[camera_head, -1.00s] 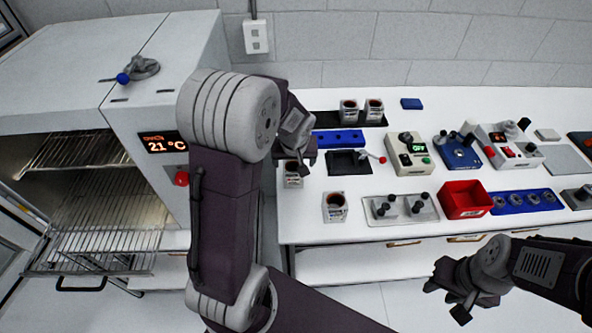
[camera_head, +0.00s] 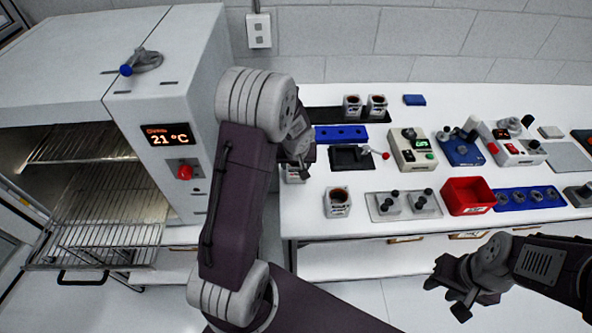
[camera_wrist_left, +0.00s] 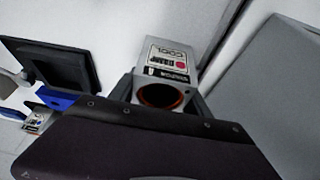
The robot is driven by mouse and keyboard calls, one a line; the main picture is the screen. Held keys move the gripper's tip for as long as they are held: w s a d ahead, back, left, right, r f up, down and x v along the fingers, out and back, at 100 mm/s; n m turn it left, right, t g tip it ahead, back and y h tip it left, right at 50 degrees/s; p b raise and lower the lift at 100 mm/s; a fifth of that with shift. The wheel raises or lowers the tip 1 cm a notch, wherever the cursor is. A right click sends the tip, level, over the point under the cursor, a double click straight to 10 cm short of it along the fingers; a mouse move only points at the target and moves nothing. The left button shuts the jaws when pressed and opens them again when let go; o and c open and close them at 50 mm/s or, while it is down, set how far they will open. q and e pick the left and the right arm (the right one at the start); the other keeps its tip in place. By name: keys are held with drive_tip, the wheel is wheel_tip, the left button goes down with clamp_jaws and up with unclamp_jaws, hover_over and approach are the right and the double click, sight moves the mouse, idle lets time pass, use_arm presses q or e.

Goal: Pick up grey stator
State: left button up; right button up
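One grey stator (camera_head: 292,176) with a copper-coloured bore stands at the table's left end, partly hidden by my left gripper (camera_head: 297,163). In the left wrist view the stator (camera_wrist_left: 168,60) shows a white label and its round bore, just beyond the dark gripper body. My left gripper is right at this stator; whether its fingers touch or grip it is unclear. Another grey stator (camera_head: 337,204) stands at the table's front edge. Two more, a left one (camera_head: 352,106) and a right one (camera_head: 377,106), stand at the back. My right gripper (camera_head: 453,296) hangs empty and open before the table.
A black tray (camera_head: 318,116) holds the back stators. A blue block (camera_head: 340,134), a black fixture with a red-knobbed lever (camera_head: 350,158), a grey plate with dark parts (camera_head: 404,205) and a red bin (camera_head: 467,196) are nearby. An oven (camera_head: 168,110) stands left, close to my left arm.

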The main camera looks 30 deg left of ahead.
use_arm(q)
clamp_jaws()
drive_tip(key=shift+w+r+p, duration=0.15)
drive_tip(key=shift+r+p, duration=0.15)
drive_tip(key=shift+r, duration=0.25)
drive_tip(key=r, duration=0.3)
drive_tip(key=shift+w+d+r+p, duration=0.15)
drive_tip(key=shift+d+r+p, duration=0.1)
drive_tip(key=shift+p, duration=0.1)
drive_tip(key=w+d+r, duration=0.5)
drive_tip(key=d+r, duration=0.1)
drive_tip(key=d, duration=0.3)
drive_tip(key=shift+w+d+r+b, duration=0.25)
drive_tip(key=shift+w+d+b, duration=0.05)
drive_tip(key=shift+b, duration=0.05)
